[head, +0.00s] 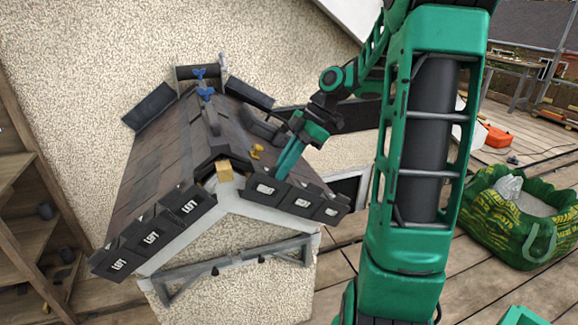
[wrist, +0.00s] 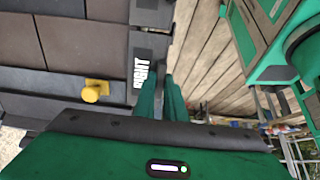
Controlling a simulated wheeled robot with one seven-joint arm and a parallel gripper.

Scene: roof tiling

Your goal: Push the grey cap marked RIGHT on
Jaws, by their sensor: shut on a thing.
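The grey cap marked RIGHT (wrist: 142,58) shows in the wrist view at the right edge of the roof, with white lettering. In the head view it appears to be the uppermost cap (head: 265,188) on the right-hand verge, beside other dark caps (head: 300,202). My gripper (head: 281,172) reaches down to this cap from above. In the wrist view my gripper (wrist: 160,88) has its green fingers at the cap's outer edge, shut on it. The fingers hide part of the cap, and I cannot tell how closely it sits against the verge.
The tiled roof (head: 160,165) has a left verge with caps marked LEFT (head: 150,237). A yellow knob (head: 257,151) stands on the right slope near my fingers. A yellow block (head: 224,171) shows at the ridge end. A green bag (head: 520,215) lies on the decking at right.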

